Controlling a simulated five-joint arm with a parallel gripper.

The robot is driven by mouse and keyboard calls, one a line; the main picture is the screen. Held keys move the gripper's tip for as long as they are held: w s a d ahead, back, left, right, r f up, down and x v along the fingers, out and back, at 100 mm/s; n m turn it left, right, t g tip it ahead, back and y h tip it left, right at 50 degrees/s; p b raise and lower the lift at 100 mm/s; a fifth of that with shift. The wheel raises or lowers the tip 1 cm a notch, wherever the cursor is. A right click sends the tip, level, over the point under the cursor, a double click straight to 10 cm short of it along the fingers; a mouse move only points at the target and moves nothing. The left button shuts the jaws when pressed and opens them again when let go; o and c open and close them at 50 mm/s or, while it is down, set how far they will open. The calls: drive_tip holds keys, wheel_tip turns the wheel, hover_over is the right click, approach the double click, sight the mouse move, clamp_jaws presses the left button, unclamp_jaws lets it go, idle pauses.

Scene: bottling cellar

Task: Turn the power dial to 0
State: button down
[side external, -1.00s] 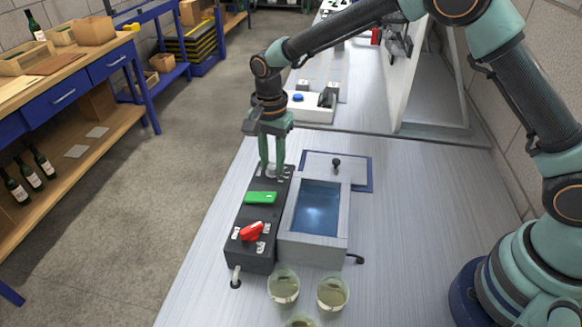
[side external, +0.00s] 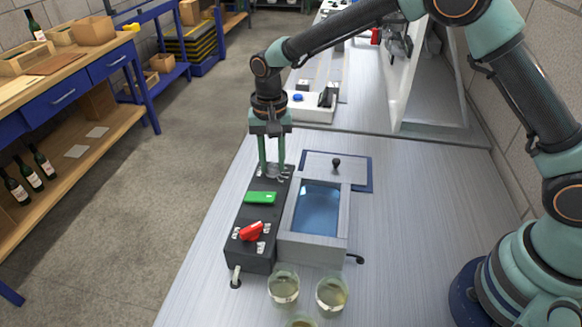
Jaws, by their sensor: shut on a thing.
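The black control box (side external: 252,237) stands on the metal bench, with a green rocker (side external: 261,198) and a red knob (side external: 251,231) on its top. Small pale labels surround the red knob. A small grey dial (side external: 272,174) sits at the box's far end, with pale marks beside it. My gripper (side external: 271,170) points straight down over that end, its two green fingers shut on the grey dial. The fingers partly hide the dial, and I cannot read its pointer or marks.
A grey bath (side external: 341,232) with blue liquid adjoins the box on the right. Its lid (side external: 352,168) with a black knob lies behind it. Several glass beakers (side external: 331,294) stand in front. The bench right of the bath is clear.

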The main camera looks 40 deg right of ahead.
sight(273, 166)
drive_tip(key=n, duration=0.6)
idle(0.6)
drive_tip(key=c, duration=0.6)
unclamp_jaws()
wheel_tip(273, 166, up, 12)
drive_tip(key=shift+r, duration=0.15)
